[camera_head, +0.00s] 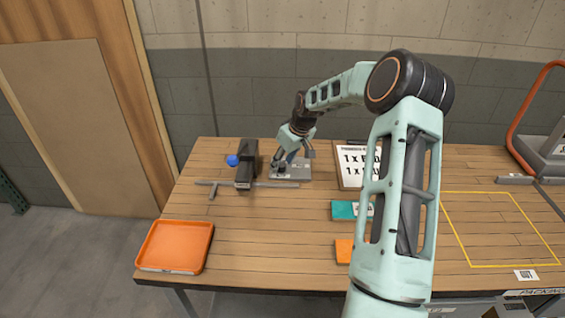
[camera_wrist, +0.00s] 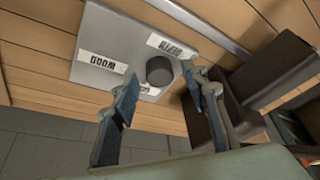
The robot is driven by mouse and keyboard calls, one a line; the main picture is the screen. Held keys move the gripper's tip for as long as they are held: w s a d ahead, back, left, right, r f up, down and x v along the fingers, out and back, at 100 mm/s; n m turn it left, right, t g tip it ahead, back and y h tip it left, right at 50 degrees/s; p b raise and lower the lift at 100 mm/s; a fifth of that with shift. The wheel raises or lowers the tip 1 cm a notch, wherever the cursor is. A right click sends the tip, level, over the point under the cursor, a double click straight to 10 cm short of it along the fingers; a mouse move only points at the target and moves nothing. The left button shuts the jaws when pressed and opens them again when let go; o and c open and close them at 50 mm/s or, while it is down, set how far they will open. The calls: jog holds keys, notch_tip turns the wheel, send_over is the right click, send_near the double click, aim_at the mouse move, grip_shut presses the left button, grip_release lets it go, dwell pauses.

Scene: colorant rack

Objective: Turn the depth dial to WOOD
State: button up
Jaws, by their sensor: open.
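The depth dial is a dark round knob (camera_wrist: 160,70) on a light grey plate (camera_wrist: 98,25), seen upside down in the wrist view. A white label reading WOOD (camera_wrist: 102,63) lies to its left. A second label (camera_wrist: 164,44) sits above the knob, and another white strip shows partly behind a finger. I see no clear pointer mark on the knob. In the head view the plate (camera_head: 297,172) lies at the back of the table. My gripper (camera_wrist: 160,80) is open, with one fingertip on each side of the knob in the picture. I cannot tell whether they touch it.
A dark vise-like block (camera_head: 246,165) with a blue knob (camera_head: 232,160) and a grey bar stands left of the plate. An orange tray (camera_head: 176,246) is at the front left. The table between is mostly clear.

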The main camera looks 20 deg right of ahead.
jog(key=shift+w+f, duration=0.1)
jog(key=shift+f, duration=0.15)
grip_shut()
